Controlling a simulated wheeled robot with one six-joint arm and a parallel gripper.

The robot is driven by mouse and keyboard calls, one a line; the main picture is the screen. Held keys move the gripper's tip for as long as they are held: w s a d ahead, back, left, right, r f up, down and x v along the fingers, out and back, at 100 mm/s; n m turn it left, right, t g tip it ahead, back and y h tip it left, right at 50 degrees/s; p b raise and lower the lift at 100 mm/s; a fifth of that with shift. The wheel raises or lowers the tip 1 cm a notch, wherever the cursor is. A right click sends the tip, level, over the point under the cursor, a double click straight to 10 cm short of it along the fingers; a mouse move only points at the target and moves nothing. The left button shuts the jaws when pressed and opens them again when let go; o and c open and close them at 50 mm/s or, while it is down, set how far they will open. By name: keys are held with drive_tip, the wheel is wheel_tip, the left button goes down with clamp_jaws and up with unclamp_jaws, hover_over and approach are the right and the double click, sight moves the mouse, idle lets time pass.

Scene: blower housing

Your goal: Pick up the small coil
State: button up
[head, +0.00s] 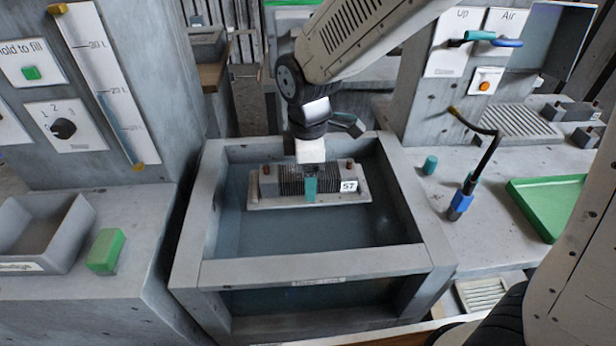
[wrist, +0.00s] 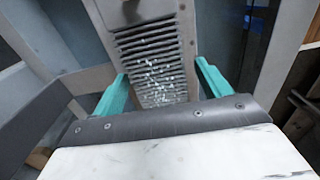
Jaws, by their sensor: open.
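The coil (head: 288,184), a dark finned block with brown studs at both ends and a white tag reading "S7" or "57", sits on a pale base plate in the upper part of the grey tank (head: 300,270). My gripper (head: 311,187) points down over its middle, with a teal finger in front of the fins. In the wrist view the fins (wrist: 150,60) carry white specks and lie between the two teal fingers of my open gripper (wrist: 160,76). I see no clear contact.
The tank's walls rise around the coil, with a crossbar in front. On the right bench are a green tray (head: 545,205), a black-and-blue nozzle (head: 463,200) and a teal cylinder (head: 430,165). A green block (head: 106,250) and a grey bin (head: 40,235) stand left.

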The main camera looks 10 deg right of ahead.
drive_tip(key=c, duration=1.4)
drive_tip(key=shift+r, duration=0.1)
drive_tip(key=shift+r, duration=0.55)
drive_tip(key=shift+s+d+r, duration=0.1)
drive_tip(key=shift+s+r, duration=0.1)
drive_tip(key=shift+r, duration=0.45)
drive_tip(key=shift+s+d+r, duration=0.1)
drive_tip(key=shift+s+r, duration=0.1)
drive_tip(key=shift+r, duration=0.4)
drive_tip(key=s+d, duration=0.1)
drive_tip(key=s, duration=0.3)
drive_tip(key=s+d+r, duration=0.1)
drive_tip(key=s+d, duration=0.1)
drive_tip(key=s, duration=0.3)
drive_tip(key=s+d, duration=0.2)
drive_tip(key=s, duration=0.3)
drive_tip(key=shift+s+d+r, duration=0.1)
drive_tip(key=shift+r, duration=0.05)
